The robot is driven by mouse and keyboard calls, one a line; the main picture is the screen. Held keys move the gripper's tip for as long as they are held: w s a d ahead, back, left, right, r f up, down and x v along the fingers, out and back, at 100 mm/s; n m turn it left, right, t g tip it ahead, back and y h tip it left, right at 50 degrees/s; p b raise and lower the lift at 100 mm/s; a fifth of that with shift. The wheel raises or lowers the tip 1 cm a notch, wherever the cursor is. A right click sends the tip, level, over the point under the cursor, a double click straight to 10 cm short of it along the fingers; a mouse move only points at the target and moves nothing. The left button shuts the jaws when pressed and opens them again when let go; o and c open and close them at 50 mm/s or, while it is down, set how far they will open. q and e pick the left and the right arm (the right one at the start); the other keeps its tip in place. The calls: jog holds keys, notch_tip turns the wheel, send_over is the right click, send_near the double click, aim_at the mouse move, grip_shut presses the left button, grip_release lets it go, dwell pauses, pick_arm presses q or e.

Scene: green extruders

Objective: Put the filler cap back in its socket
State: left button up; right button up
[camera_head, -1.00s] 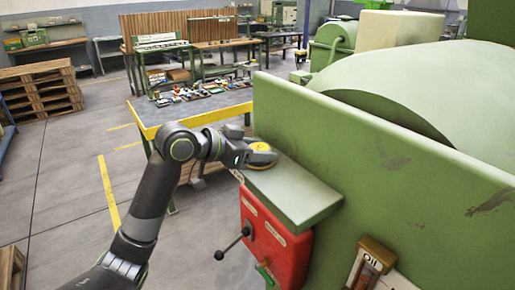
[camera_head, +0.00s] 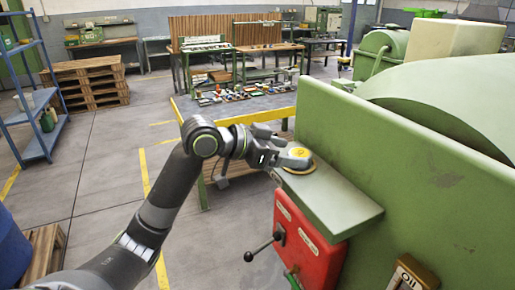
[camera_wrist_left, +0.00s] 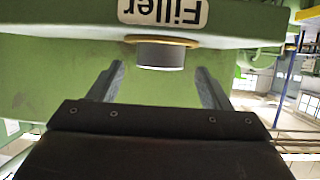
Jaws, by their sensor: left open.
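My left gripper (camera_head: 298,154) is at the cap, open. Its two fingers stand on either side of the knob, with a gap at each side. The socket is hidden under the cap, so I cannot see how deep it sits. My right gripper is not in view.
A white "Filler" label (camera_wrist_left: 163,12) is on the ledge's edge. A tall green panel (camera_head: 375,145) rises beside the ledge. Below is a red box (camera_head: 305,245) with a black-knobbed lever (camera_head: 262,249). A yellow-edged workbench (camera_head: 245,108) stands behind my arm.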

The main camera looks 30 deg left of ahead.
pick_arm(q)
jog(key=b+v, duration=0.1)
jog(key=v, duration=0.7)
jog(key=shift+s, duration=0.2)
jog(key=shift+a+r, duration=0.1)
dwell(0.4)
